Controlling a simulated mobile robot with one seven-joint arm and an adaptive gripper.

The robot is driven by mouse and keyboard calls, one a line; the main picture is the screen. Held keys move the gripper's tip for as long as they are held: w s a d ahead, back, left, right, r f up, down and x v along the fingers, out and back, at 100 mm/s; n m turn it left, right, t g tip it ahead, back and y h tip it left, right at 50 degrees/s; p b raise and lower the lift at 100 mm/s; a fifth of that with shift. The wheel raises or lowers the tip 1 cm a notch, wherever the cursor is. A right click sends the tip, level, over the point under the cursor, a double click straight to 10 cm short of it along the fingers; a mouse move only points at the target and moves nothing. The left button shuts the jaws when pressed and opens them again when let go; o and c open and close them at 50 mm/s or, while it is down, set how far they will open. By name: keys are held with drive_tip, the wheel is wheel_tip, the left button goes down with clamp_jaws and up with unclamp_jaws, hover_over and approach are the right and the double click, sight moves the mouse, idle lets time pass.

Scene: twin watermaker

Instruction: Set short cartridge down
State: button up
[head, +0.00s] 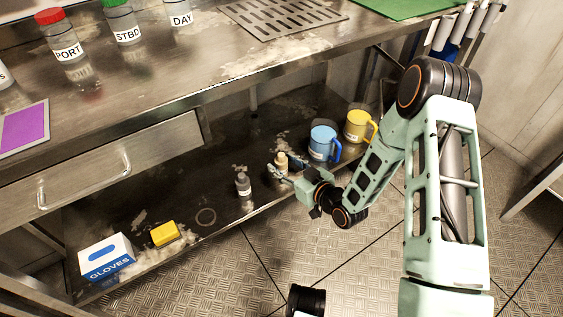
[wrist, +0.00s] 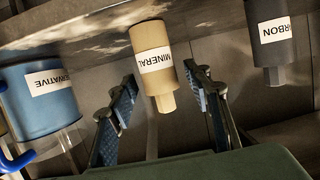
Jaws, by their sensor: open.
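A beige cartridge labelled MINERAL (head: 281,160) stands upright on the lower shelf (head: 205,235). In the wrist view, which is upside down, the same cartridge (wrist: 152,50) shows its label and narrow top. My gripper (head: 283,172) is open, with its fingertips (wrist: 160,78) on either side of the cartridge and gaps visible at both sides. A dark grey cartridge, its label partly reading RBON (wrist: 274,35), stands beside it and also shows in the head view (head: 243,184). I cannot tell which is the shorter.
A yellow sponge-like block (head: 165,233) and a GLOVES box (head: 106,256) lie at the shelf's left. The bench top (head: 200,85) overhangs the shelf.

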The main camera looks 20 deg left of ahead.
drive_tip(key=p+v, duration=0.2)
drive_tip(key=v, duration=0.8)
drive_tip(key=shift+s+d+p, duration=0.15)
drive_tip(key=shift+d+p, duration=0.05)
drive_tip(key=shift+p, duration=0.1)
drive_tip(key=shift+r, duration=0.1)
